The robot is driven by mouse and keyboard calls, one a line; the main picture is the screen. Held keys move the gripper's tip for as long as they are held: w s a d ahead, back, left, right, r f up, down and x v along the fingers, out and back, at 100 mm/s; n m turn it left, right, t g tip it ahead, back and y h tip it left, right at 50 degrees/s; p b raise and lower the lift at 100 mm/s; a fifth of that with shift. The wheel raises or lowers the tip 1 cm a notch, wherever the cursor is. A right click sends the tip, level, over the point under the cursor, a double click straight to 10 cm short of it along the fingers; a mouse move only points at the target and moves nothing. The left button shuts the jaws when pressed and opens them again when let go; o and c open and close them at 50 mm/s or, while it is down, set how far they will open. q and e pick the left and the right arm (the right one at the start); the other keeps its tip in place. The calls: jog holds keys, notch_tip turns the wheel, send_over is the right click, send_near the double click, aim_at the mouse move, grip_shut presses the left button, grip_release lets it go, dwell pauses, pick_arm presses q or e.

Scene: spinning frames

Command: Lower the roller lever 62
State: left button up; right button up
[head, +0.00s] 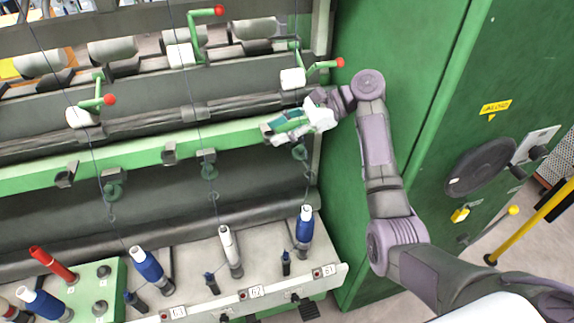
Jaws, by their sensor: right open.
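The roller lever 62 (193,35) is the middle green lever, above the column with the 62 label (257,292). Its arm is raised, and its red knob (219,10) is near the top of the head view. My right gripper (270,132) is open and empty, in front of the green rail, below and to the right of this lever and apart from it. Its fingers point left. My left gripper is not in view.
The right neighbour lever (318,67) and left neighbour lever (97,103) are down, with red knobs lower. A green cabinet (395,35) stands at the right. Threads run up from bobbins, including a blue one (305,228), on the lower shelf.

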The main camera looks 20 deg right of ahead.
jog(key=s+f+n+h, duration=0.2)
jog(key=s+f, duration=0.1)
jog(key=f, duration=0.4)
jog(key=shift+s+d+f, duration=0.15)
jog(key=shift+s+f, duration=0.1)
jog(key=shift+f, duration=0.15)
